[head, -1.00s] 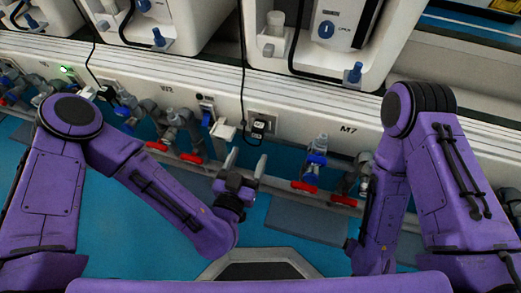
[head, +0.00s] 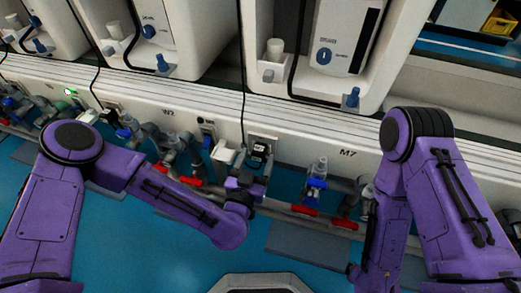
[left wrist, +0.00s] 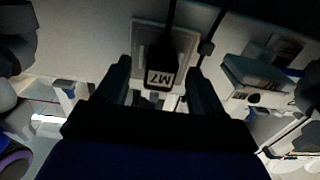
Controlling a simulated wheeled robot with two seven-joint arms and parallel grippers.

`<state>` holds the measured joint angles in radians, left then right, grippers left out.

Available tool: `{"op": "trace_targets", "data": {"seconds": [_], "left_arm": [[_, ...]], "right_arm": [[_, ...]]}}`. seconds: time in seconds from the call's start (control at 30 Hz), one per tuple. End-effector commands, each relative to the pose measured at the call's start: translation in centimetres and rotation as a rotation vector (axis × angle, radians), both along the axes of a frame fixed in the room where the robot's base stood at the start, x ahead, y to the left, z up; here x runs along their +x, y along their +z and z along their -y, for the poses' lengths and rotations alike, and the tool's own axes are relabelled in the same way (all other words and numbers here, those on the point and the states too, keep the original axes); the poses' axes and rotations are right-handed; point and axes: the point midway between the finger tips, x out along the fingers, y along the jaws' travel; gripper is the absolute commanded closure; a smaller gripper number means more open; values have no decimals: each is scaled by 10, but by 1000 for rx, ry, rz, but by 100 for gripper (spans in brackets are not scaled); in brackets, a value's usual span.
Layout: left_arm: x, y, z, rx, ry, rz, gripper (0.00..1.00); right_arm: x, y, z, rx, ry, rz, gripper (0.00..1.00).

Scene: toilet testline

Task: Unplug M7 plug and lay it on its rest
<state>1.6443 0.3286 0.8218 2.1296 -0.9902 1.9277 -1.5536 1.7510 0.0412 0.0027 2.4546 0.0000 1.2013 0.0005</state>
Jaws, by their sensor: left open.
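The M7 plug (head: 258,151) is a black plug seated in its socket plate on the white panel, with a black cord running up from it. In the left wrist view the plug (left wrist: 161,76) shows its white M7 label between my fingers. My left gripper (head: 250,171) is just below the plug in the head view. Its fingers (left wrist: 161,82) are open on either side of the plug, with gaps visible on both sides. A white bracket (head: 224,152), which looks like the rest, juts from the panel left of the plug. My right gripper is not visible.
Blue valves (head: 316,182) with red handles (head: 304,210) line the pipe below the panel, right of my left gripper. More valves and pipes stand to its left. White toilet units (head: 345,55) stand above.

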Motion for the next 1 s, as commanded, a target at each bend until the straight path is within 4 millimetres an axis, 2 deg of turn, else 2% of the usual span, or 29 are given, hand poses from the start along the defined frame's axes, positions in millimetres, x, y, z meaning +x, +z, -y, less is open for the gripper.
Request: {"op": "trace_targets", "data": {"seconds": [0.1, 0.27, 1.0], "left_arm": [[11, 0, 4, 2, 0, 1, 32], [17, 0, 6, 0, 0, -1, 32], [18, 1, 6, 2, -1, 0, 32]], "right_arm": [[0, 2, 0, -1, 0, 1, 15], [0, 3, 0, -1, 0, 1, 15], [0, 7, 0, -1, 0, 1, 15]]}}
